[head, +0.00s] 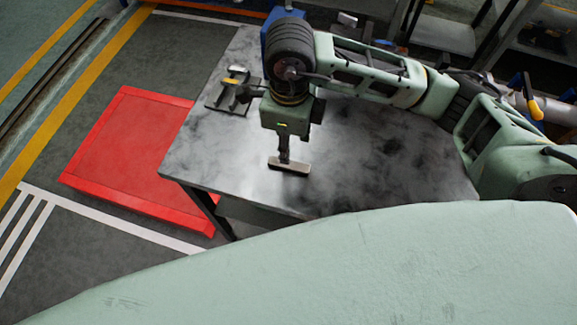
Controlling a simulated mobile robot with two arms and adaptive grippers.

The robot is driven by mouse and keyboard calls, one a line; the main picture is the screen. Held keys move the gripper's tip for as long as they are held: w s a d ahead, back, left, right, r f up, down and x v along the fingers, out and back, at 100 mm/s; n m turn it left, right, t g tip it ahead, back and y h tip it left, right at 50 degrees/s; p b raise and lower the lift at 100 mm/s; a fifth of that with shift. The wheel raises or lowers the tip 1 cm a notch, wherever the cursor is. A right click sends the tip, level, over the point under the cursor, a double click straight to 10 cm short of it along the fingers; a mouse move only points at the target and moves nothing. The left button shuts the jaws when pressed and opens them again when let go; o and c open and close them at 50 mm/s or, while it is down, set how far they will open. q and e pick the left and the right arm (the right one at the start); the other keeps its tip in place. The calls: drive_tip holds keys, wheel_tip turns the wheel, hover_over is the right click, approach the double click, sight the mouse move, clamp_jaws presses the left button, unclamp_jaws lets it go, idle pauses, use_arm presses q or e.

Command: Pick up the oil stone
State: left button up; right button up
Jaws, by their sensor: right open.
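The oil stone (294,168) is a small bar with a pale top edge and a dark side. It lies on the dark, mottled table top (400,190) near the table's front left part. My right gripper (284,156) comes down from above, with its fingers pointing down at the stone. The jaws are open. The fingertips are at the stone or just over it and hide part of its back edge; I cannot tell whether they touch it. My left gripper is not in view.
A dark metal tool or fixture (225,101) stands on the table's back left. A red platform (130,150) lies on the floor left of the table. The table top right of the stone is clear under my right arm. Shelving (445,32) stands behind.

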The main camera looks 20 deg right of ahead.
wheel_tip(320, 180, down, 3)
drive_tip(key=shift+s+r+p, duration=0.15)
drive_tip(key=shift+r+p, duration=0.05)
drive_tip(key=shift+p, duration=0.35)
wheel_tip(320, 180, down, 4)
drive_tip(key=shift+s+a+r+p, duration=0.1)
drive_tip(key=shift+r+p, duration=0.05)
drive_tip(key=shift+p, duration=0.55)
drive_tip(key=shift+f, duration=0.5)
drive_tip(key=c, duration=0.9)
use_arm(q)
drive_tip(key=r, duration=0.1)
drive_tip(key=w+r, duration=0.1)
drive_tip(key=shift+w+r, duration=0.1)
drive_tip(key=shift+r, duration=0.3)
use_arm(e)
clamp_jaws()
